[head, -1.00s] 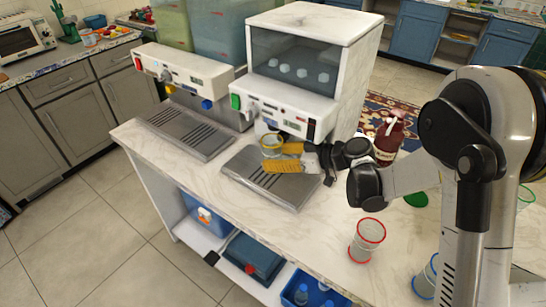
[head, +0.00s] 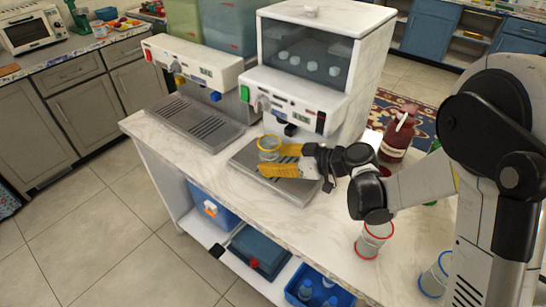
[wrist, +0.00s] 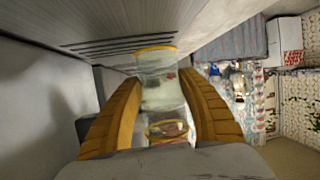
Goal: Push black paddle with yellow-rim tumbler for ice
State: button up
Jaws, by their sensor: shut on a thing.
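The clear tumbler with a yellow rim (head: 268,143) is between the yellow fingers of my gripper (head: 263,159), above the grey drip tray (head: 300,196). In the wrist view the tumbler (wrist: 162,90) sits between both fingers of my gripper (wrist: 158,80), which is shut on it. The black paddle (head: 290,130) hangs under the white ice dispenser (head: 296,92). The tumbler is in front of and below the paddle, to its left, and looks apart from it. I cannot make out any ice in the tumbler.
A second dispenser (head: 190,62) with its own drip tray stands to the left. A red-rimmed tumbler (head: 372,240) and a blue-rimmed one (head: 435,275) stand at the right on the counter. A dark red bottle (head: 398,135) stands behind my wrist.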

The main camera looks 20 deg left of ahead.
dwell(0.6)
jog(key=s+a, duration=0.1)
jog(key=s, duration=0.2)
jog(key=s+a+b, duration=0.1)
jog(key=s, duration=0.2)
jog(key=s+a, duration=0.1)
jog(key=s, duration=0.2)
jog(key=shift+s+a+b, duration=0.1)
jog(key=shift+a+b, duration=0.25)
jog(key=shift+a, duration=0.05)
